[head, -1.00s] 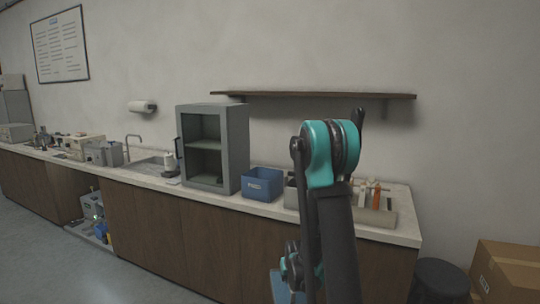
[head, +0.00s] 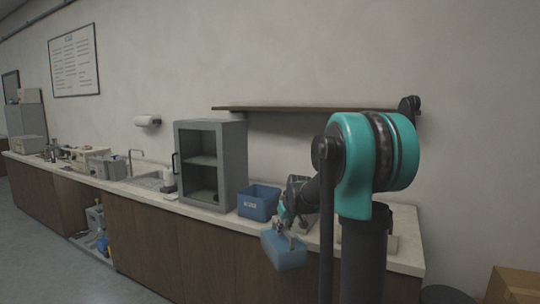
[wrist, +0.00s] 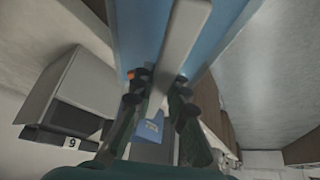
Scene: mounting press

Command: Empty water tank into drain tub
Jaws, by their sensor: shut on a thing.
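The water tank (head: 284,253) is a light blue, see-through box. My gripper (head: 289,228) is shut on its handle and holds it in front of the counter edge, at about counter height. In the wrist view my gripper (wrist: 158,98) closes around a grey bar-shaped handle (wrist: 184,40), with the blue tank (wrist: 137,28) beyond it. The drain tub (head: 258,203) is a darker blue open box with a white label, standing on the counter just behind and left of the tank. The tub also shows in the wrist view (wrist: 150,130). The water level cannot be made out.
A grey cabinet (head: 211,162) stands left of the tub on the counter. A wall shelf (head: 305,109) hangs above. Farther left are a sink (head: 150,181) and grey equipment (head: 107,166). My arm hides much of the counter's right end. A cardboard box (head: 512,286) stands at lower right.

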